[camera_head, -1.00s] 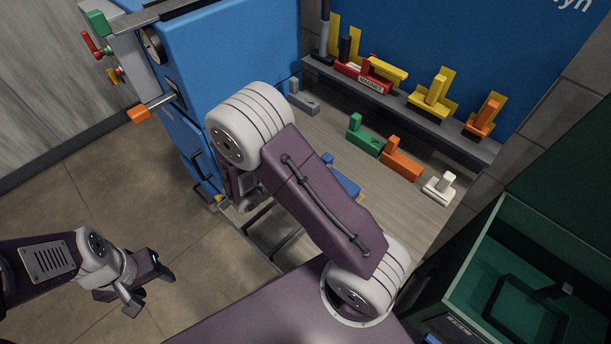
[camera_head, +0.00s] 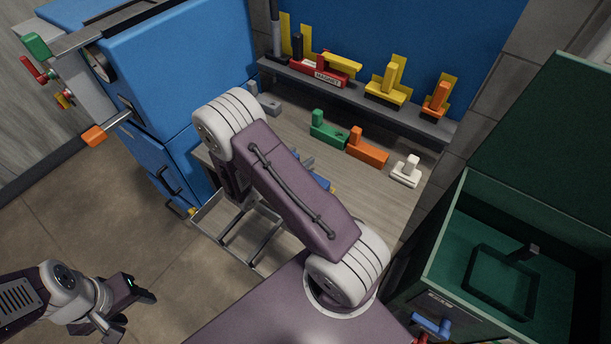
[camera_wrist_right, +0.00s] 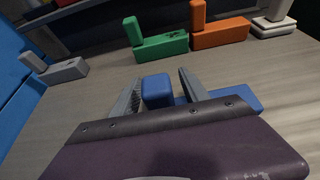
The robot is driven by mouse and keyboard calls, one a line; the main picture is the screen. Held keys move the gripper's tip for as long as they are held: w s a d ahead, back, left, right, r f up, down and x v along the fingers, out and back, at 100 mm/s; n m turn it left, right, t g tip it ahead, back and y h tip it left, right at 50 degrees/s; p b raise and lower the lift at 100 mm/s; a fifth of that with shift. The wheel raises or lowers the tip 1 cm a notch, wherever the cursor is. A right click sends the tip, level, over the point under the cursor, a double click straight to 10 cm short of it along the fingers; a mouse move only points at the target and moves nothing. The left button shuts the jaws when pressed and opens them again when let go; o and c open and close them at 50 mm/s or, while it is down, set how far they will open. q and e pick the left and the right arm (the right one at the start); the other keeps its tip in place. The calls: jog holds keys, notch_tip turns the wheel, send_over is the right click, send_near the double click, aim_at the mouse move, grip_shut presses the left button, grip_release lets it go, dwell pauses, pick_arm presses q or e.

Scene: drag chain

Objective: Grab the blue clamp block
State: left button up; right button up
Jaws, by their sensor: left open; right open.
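The blue clamp block lies on the wooden bench, with an upright post (camera_wrist_right: 157,90) and a low base (camera_wrist_right: 236,98) showing in the right wrist view. In the head view my right arm hides much of it, and a blue part (camera_head: 321,181) shows beside the arm. My right gripper (camera_wrist_right: 157,84) is open, with the blue post between its two fingers and a gap at the right finger. I cannot tell whether the left finger touches it. My left gripper (camera_head: 136,309) is open and empty above the floor, far from the block.
Green (camera_head: 328,130), orange (camera_head: 368,151) and white (camera_head: 405,172) blocks stand behind the blue one, and a grey block (camera_wrist_right: 66,70) is at left. A shelf (camera_head: 350,98) holds more blocks. A blue cabinet (camera_head: 185,65) stands left, an open green box (camera_head: 450,240) right.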

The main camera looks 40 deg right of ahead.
grip_shut()
jog(key=shift+r, duration=0.1)
jog(key=shift+r, duration=0.25)
jog(key=s+d+r+p, duration=0.5)
jog(key=s+r+p, duration=0.5)
jog(key=p, duration=0.2)
jog(key=shift+s+d+r, duration=0.15)
jog(key=shift+d, duration=0.2)
